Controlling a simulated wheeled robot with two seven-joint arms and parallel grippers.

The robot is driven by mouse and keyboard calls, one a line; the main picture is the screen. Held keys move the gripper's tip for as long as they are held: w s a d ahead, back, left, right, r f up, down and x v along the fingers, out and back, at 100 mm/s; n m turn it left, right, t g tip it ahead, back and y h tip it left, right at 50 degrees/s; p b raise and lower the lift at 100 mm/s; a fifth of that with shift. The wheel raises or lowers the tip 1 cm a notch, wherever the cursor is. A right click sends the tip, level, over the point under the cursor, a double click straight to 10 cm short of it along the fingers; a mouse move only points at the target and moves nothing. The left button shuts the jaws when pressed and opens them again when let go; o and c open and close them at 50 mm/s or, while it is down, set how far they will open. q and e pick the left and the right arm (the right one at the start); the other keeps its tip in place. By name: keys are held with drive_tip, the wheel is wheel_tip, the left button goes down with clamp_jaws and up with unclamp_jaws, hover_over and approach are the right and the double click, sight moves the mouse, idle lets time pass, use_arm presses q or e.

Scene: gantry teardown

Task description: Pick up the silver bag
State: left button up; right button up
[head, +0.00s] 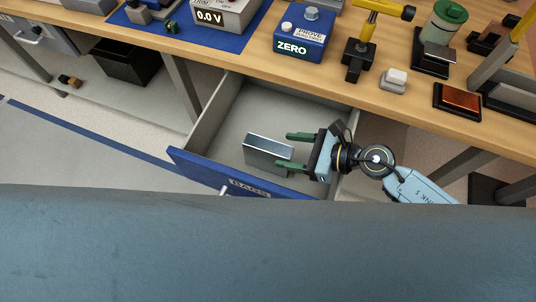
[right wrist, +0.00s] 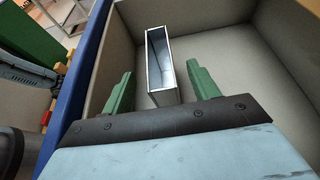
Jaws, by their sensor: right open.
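The silver bag (head: 267,152) looks like a shiny, box-shaped bag and stands in an open drawer (head: 222,118) labelled BAGS. My right gripper (head: 297,153) is in the drawer at the bag's right end, open, with its green fingers pointing at the bag. In the right wrist view the bag (right wrist: 162,62) shows an open top and sits just ahead of the fingers, between their lines. The right gripper (right wrist: 158,90) holds nothing there; whether a finger touches the bag, I cannot tell.
The wooden bench (head: 415,108) overhangs behind, carrying a blue ZERO box (head: 303,35), a yellow-handled tool (head: 367,30) and a copper-coloured block (head: 457,96). A black bin (head: 127,62) stands below at left.

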sight(272, 148)
drive_tip(key=x, duration=0.5)
drive_tip(key=shift+w+a+f, duration=0.1)
drive_tip(key=shift+a, duration=0.2)
drive_tip(key=c, duration=1.3)
